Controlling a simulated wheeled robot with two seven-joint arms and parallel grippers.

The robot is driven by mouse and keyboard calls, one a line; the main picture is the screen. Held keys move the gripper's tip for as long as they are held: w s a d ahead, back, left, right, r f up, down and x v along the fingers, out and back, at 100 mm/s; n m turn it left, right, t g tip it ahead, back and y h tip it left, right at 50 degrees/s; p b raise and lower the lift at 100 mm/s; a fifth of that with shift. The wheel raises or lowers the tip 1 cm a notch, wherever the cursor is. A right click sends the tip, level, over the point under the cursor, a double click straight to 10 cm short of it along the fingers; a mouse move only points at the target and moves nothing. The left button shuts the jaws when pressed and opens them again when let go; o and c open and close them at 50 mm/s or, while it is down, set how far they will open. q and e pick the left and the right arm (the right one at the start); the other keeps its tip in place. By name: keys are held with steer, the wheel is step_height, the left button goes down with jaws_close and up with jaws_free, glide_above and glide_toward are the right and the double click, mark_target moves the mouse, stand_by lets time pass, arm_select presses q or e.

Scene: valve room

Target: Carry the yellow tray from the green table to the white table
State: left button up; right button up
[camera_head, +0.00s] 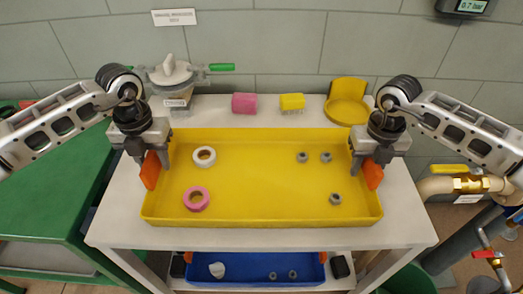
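The yellow tray (262,222) is over the white table (115,222), level as far as I can see. I cannot tell whether it rests on the top or hangs just above it. It carries a white ring (197,160), a pink ring (186,200) and several grey nuts (335,199). My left gripper (156,168) is at the tray's left wall and my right gripper (367,170) at its right wall. Each has one finger inside and an orange-tipped one outside, seemingly shut on the wall. The green table (62,185) stands at the left.
Behind the tray stand a pressure pot (170,72), a pink block (244,103), a yellow block (292,102) and a yellow scoop-like holder (347,100). A blue tray (250,281) sits on the shelf below. Pipes with a brass valve (468,184) are at the right.

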arm_select(q)
step_height(320, 180, up, 12)
steer(key=shift+f, duration=0.15)
arm_select(e)
steer(key=shift+r, duration=0.3)
step_height(320, 180, up, 11)
steer(key=shift+r, duration=0.2)
arm_select(q)
steer(key=shift+s, duration=0.15)
arm_select(e)
steer(key=shift+s+f, duration=0.1)
steer(key=shift+s, duration=0.05)
